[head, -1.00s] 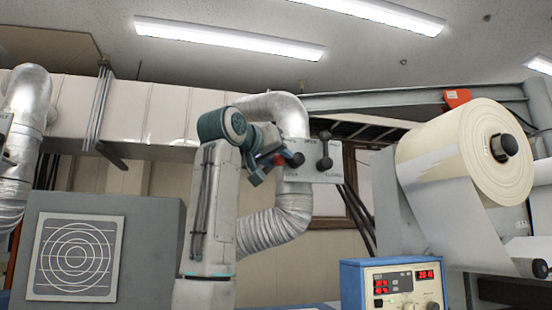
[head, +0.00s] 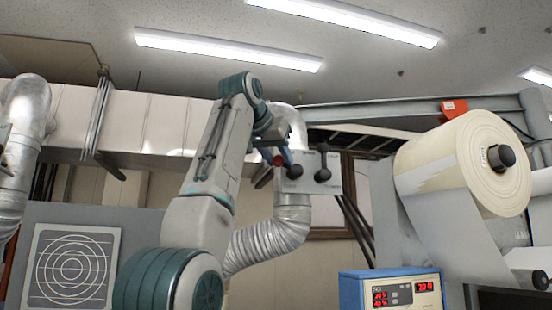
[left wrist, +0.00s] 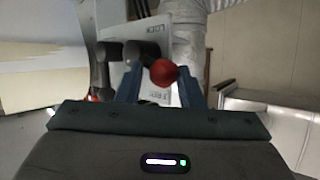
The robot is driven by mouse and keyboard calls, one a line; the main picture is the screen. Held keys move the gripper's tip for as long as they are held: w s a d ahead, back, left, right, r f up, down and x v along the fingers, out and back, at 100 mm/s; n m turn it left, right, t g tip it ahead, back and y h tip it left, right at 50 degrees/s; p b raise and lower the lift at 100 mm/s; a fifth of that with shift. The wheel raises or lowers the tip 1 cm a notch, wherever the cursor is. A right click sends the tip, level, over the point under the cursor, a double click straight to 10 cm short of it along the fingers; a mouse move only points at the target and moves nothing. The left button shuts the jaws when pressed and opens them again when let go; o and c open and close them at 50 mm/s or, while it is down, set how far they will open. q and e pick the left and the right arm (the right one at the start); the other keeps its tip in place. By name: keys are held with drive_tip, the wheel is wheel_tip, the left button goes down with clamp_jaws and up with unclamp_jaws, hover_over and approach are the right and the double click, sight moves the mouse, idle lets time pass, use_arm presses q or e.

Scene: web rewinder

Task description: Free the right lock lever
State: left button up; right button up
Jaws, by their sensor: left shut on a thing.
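A pale plate (head: 308,187) with black lettering is mounted in front of the silver duct. A lever with a red knob (head: 278,160) is at its left side, and the knob also shows in the left wrist view (left wrist: 163,72). I take this to be the right lock lever. My left gripper (head: 283,152) is at this lever; in the left wrist view its blue fingers (left wrist: 157,84) are on either side just below the red knob, shut on the lever. The lever's shaft is mostly hidden. My right gripper is not in view.
Two black-knobbed handles, one left (head: 295,171) and one right (head: 322,175), sit close beside my left gripper. The silver duct (head: 265,245) runs behind. A paper roll (head: 430,165) and a blue control box (head: 390,292) stand to the right.

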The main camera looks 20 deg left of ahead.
use_arm(q)
drive_tip(key=shift+w, duration=0.1)
idle(0.5)
drive_tip(key=o, duration=0.9)
drive_tip(key=shift+c, duration=0.2)
drive_tip(key=shift+o, duration=0.7)
drive_tip(key=shift+w+d, duration=0.1)
drive_tip(key=shift+w, duration=0.05)
drive_tip(key=shift+s+r, duration=0.1)
drive_tip(key=shift+s, duration=0.3)
drive_tip(key=d+b+v, duration=0.1)
drive_tip(key=b+v, duration=0.2)
drive_tip(key=v, duration=0.6)
drive_tip(key=shift+s+a+r, duration=0.3)
drive_tip(key=shift+s+a, duration=0.05)
drive_tip(key=shift+a, duration=0.15)
drive_tip(key=shift+c, duration=0.3)
